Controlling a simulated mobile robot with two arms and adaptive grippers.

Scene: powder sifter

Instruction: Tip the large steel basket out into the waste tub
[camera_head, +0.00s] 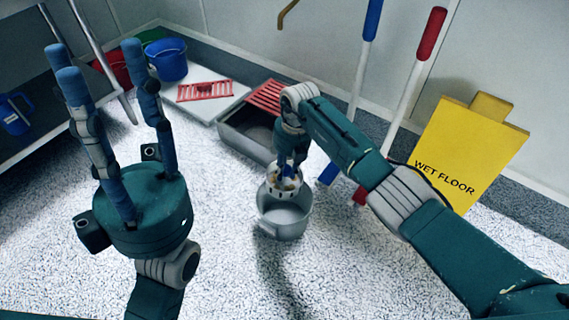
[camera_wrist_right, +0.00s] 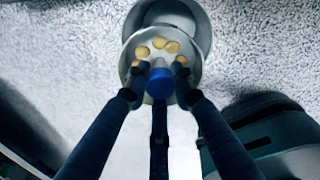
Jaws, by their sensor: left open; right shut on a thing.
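The steel basket (camera_head: 284,188) is small in the head view and holds several pale yellow round pieces. My right gripper (camera_head: 287,167) points down and is shut on it. In the right wrist view, the basket (camera_wrist_right: 128,55) is seen from above, with the pieces near its far side and a blue part between the gripper fingers (camera_wrist_right: 158,72). The basket appears over the back part of a grey round tub (camera_head: 284,221), which also shows in the wrist view (camera_wrist_right: 196,14). The basket looks roughly upright. My left gripper (camera_head: 95,62) is open, empty and raised at left.
Behind stand a grey floor drain box with a red grate (camera_head: 265,95), a white panel with another red grate (camera_head: 205,91), and blue (camera_head: 166,60) and red buckets. A wet floor sign (camera_head: 468,150) and two poles lean at right. Speckled floor around the tub is clear.

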